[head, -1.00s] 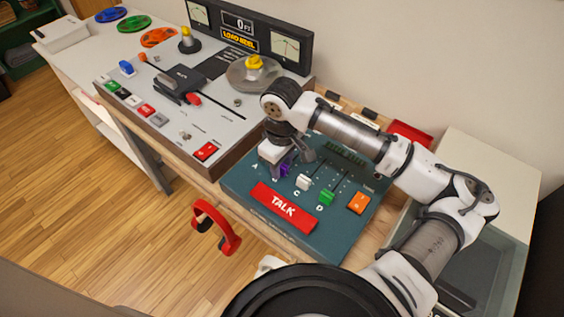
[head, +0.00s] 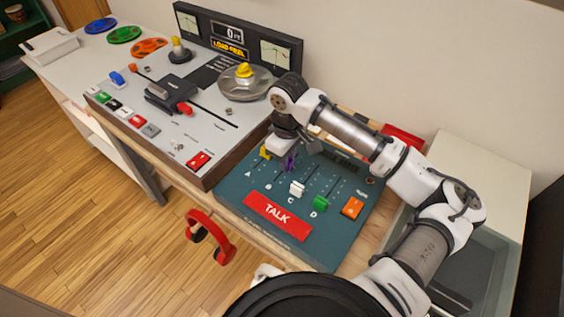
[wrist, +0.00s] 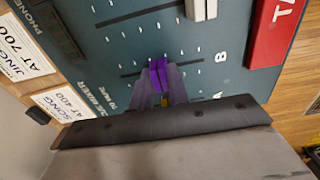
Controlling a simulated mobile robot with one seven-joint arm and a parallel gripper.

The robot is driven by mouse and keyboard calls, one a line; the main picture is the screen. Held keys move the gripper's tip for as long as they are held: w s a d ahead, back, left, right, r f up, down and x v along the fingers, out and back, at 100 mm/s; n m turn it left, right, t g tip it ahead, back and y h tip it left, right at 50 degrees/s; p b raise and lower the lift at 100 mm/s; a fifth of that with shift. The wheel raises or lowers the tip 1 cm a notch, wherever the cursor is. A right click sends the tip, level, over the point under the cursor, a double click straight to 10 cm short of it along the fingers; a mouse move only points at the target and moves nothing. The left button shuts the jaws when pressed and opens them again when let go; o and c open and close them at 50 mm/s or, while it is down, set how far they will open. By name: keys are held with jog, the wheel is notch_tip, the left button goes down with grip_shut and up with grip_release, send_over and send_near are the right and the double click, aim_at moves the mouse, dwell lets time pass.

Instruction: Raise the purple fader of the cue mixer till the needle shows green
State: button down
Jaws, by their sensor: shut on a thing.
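The cue mixer (head: 330,240) is a teal panel with a row of upright fader slots lettered A to D. Its purple fader (head: 290,163) stands at B, further up than the white fader (head: 297,188). My gripper (wrist: 162,82) is shut on the purple fader, whose cap (wrist: 157,68) shows between the fingers in the wrist view. In the head view my wrist hides the upper end of its slot. Two needle meters, left (head: 188,23) and right (head: 275,55), sit on the dark bridge behind; their needles are too small to read surely.
A yellow fader (head: 265,152) stands just left of my gripper, and a green fader (head: 320,204) and orange button (head: 352,208) stand to the right. The red TALK button (head: 277,216) is in front. The tape machine (head: 225,150) is close on the left.

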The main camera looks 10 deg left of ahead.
jog(key=c, duration=1.3)
grip_release()
jog(key=shift+c, duration=0.2)
notch_tip(320, 180, up, 14)
jog(key=b, duration=0.1)
jog(key=shift+s+f, duration=0.1)
jog(key=shift+f, duration=0.05)
